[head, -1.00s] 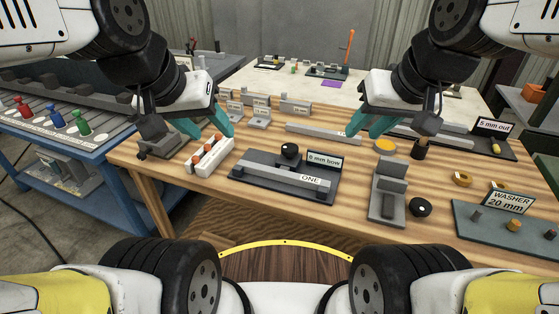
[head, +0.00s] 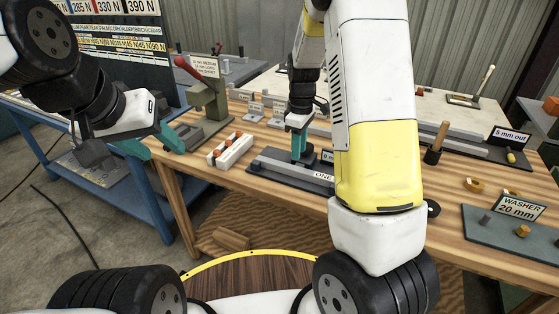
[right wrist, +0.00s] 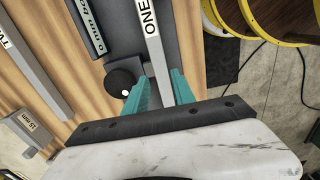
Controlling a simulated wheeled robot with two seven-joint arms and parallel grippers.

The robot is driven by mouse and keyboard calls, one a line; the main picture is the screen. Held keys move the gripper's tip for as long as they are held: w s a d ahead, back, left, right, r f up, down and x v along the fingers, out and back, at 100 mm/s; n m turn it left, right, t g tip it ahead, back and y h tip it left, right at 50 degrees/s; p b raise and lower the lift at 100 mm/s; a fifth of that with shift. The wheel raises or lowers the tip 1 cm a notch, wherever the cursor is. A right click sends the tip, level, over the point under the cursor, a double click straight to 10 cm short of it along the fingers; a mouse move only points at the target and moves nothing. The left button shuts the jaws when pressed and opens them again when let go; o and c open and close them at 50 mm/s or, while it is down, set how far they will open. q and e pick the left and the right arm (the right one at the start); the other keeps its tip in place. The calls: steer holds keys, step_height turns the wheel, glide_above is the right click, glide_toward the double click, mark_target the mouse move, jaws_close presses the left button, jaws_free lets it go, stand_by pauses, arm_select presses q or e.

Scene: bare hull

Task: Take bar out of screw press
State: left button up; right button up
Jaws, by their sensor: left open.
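The grey bar (head: 316,176), marked ONE, lies lengthwise on the dark screw press (head: 262,171) on the wooden table. The bar also shows in the right wrist view (right wrist: 150,40), as does the black knob (right wrist: 121,82) beside it. My right gripper (head: 300,158) points down over the press. In the right wrist view its two teal fingers (right wrist: 161,80) stand on either side of the bar, apparently with narrow gaps. My right arm hides the bar's right part in the head view. My left gripper (head: 182,138) is open and empty at the table's left edge.
A white block with orange-topped pegs (head: 230,150) stands left of the press. A grey-green device with a red handle (head: 207,98) stands behind it. A washer board (head: 510,232) lies at the right. Another grey bar (right wrist: 35,75) lies parallel to the press.

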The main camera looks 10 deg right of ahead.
mark_target(297, 168)
step_height(297, 168, down, 8)
steer(key=shift+w+a, duration=0.1)
stand_by(0.4)
steer(key=shift+c, duration=0.2)
jaws_close()
steer(key=shift+r, duration=0.1)
stand_by(1.0)
